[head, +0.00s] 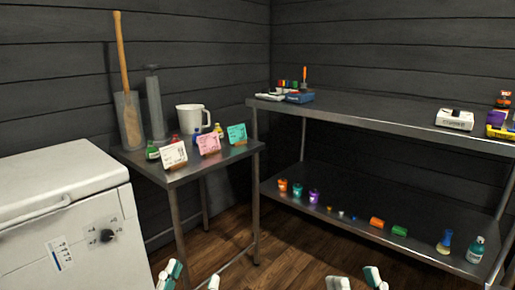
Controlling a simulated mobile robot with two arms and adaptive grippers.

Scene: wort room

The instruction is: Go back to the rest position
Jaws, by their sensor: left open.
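My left gripper (192,279) shows only its pale fingertips with green pads at the bottom edge of the head view. The fingertips stand apart with nothing between them. My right gripper (356,281) also shows at the bottom edge, further right. Its fingertips are apart and empty too. Both are in front of the wooden floor (290,245) and touch nothing that I can see. The rest of both arms is out of view.
A white chest-like appliance (62,215) stands at the left. A small metal table (190,171) holds bottles, cards, a white jug (192,118) and tall cylinders. A two-level steel bench (385,117) at the right carries instruments, cups and bottles. Floor between them is clear.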

